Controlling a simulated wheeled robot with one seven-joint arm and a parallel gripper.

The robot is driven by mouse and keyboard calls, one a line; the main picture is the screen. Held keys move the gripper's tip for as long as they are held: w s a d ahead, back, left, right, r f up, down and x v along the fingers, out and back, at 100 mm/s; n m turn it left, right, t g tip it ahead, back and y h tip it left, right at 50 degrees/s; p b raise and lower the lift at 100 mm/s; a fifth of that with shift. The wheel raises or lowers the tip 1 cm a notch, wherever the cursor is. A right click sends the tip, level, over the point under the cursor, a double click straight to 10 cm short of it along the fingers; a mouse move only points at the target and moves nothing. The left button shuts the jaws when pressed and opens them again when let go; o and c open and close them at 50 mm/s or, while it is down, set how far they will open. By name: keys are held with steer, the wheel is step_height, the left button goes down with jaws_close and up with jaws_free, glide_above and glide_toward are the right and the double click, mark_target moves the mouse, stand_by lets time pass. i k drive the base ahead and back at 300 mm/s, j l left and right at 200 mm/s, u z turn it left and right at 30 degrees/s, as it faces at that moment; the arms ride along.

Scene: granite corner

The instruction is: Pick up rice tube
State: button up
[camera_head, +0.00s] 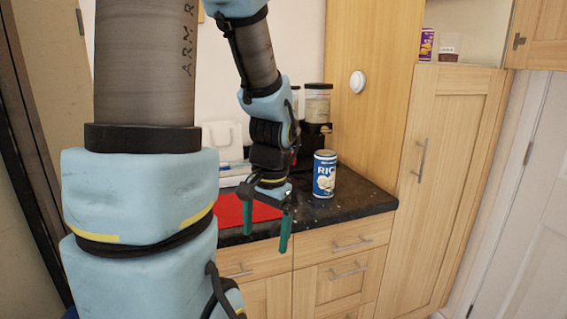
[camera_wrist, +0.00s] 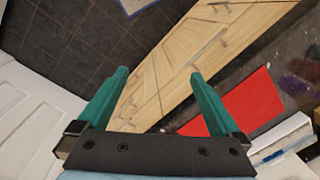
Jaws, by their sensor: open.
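The rice tube (camera_head: 324,174) is a blue cylinder with "RIC" lettering and a pale top. It stands upright on the dark granite counter (camera_head: 352,200) in the head view. My gripper (camera_head: 267,228) is open and empty, with green fingers pointing down, in front of the counter edge and left of the tube, apart from it. In the wrist view my open gripper (camera_wrist: 157,88) has only drawers and floor between and beyond its fingers. The tube does not show in the wrist view.
A red mat (camera_head: 232,210) lies on the counter left of the tube; it also shows in the wrist view (camera_wrist: 245,106). A dispenser (camera_head: 316,118) stands behind the tube. A tall wooden cabinet (camera_head: 440,180) rises at right. The counter right of the tube is clear.

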mark_target(325, 163)
steer(key=l+u, duration=0.25)
steer(key=u, duration=0.2)
steer(key=k+l+u, duration=0.2)
steer(key=u, duration=0.25)
